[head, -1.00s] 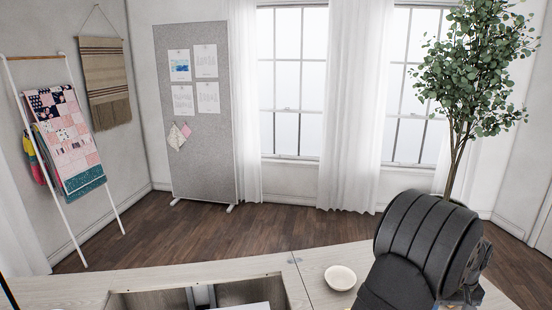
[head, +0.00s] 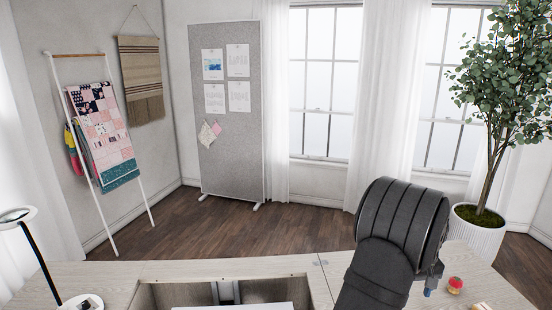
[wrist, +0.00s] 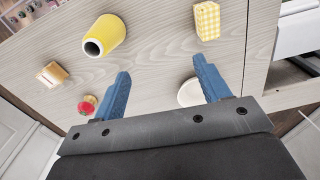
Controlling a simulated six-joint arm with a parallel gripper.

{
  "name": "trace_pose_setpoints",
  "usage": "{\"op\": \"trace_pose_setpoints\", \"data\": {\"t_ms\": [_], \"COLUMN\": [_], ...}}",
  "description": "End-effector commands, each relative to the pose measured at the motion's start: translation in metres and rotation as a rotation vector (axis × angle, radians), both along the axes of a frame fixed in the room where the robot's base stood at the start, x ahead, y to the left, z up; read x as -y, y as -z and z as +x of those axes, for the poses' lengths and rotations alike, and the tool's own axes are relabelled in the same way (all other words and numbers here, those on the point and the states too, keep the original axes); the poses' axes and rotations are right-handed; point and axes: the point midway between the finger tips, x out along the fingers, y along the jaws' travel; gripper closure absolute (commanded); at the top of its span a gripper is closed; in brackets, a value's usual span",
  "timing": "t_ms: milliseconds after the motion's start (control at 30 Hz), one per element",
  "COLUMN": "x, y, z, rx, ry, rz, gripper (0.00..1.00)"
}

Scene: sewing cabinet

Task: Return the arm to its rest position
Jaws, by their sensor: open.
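My gripper (wrist: 165,87) shows in the wrist view with its two blue fingers spread apart and nothing between them. It is above the pale wood cabinet top (wrist: 150,55). In the head view my dark arm rises at the right of the cabinet top (head: 90,275), and it hides part of that surface. Only a small blue bit of the gripper shows there, at the arm's right edge.
An open cabinet well (head: 180,292) and a lamp (head: 17,218) stand left of my arm.

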Motion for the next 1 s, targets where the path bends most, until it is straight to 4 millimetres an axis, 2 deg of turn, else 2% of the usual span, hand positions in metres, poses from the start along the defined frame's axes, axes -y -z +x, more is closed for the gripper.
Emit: {"op": "trace_pose_setpoints", "data": {"t_ms": [100,400,1000], "x": [-0.018,-0.063,-0.163], "y": [0.0,0.0,0.0], "z": [0.019,0.059,0.125], "rx": [0.0,0.0,0.0], "ry": [-0.035,-0.112,-0.268], "rz": [0.0,0.0,0.0], "gripper": [0.31,0.31,0.31]}}
